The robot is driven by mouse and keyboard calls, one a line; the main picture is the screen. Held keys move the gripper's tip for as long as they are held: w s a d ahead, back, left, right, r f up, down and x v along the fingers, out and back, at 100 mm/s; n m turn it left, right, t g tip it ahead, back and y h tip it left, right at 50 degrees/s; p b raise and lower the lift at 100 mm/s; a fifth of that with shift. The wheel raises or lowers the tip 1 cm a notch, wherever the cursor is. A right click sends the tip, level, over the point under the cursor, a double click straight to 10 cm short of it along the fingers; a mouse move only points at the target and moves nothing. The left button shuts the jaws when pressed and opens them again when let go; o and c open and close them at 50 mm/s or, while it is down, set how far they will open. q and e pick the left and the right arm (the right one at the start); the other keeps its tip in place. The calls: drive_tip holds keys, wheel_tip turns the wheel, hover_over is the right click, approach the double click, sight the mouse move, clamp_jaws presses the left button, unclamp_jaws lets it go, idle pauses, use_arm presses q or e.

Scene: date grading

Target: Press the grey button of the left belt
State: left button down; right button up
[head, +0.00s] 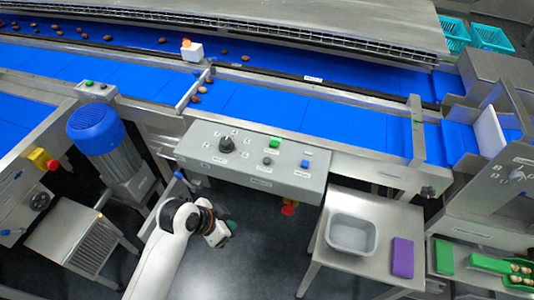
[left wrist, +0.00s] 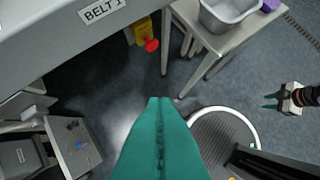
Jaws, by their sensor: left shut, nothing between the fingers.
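A grey control panel (head: 245,172) stands in front of the blue belts in the head view. It has a small grey button (head: 267,160), a green button (head: 275,142), a blue button (head: 305,164) and a black knob (head: 227,145). My left gripper (head: 232,225) is below the panel's front edge, apart from the buttons. In the left wrist view its teal fingers (left wrist: 158,130) are shut and empty. The panel's front there carries a "BELT 1" label (left wrist: 101,9); its buttons are out of that view. My right gripper (left wrist: 270,101) shows small at the right, fingers apart.
A red emergency stop (head: 289,209) hangs under the panel. A side table (head: 345,262) holds a grey tub (head: 352,234) and a purple block (head: 402,257). A blue motor (head: 95,130) stands at the left. Dates and a white block (head: 192,52) lie on the belt.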

use_arm(q)
drive_tip(key=w+d+r+m+h, duration=0.1)
drive_tip(key=w+d+r+m, duration=0.15)
drive_tip(key=w, duration=0.25)
drive_tip(key=w+d+r+m+h, duration=0.1)
drive_tip(key=w+d+r+m, duration=0.1)
drive_tip(key=w+d+m, duration=0.3)
wheel_tip(320, 180, up, 7)
drive_tip(key=m+h, duration=0.2)
drive_tip(key=m, duration=0.3)
hover_over(267, 161)
drive_tip(key=a, duration=0.1)
drive_tip(key=shift+a+g, duration=0.1)
drive_tip(key=shift+g, duration=0.3)
wheel_tip(267, 161, down, 8)
drive_tip(key=b, duration=0.4)
drive_tip(key=shift+r+b, duration=0.15)
drive_tip(key=shift+b, duration=0.15)
drive_tip(key=shift+f+b, duration=0.6)
drive_tip(key=shift+f+b, duration=0.4)
drive_tip(key=shift+b, duration=0.15)
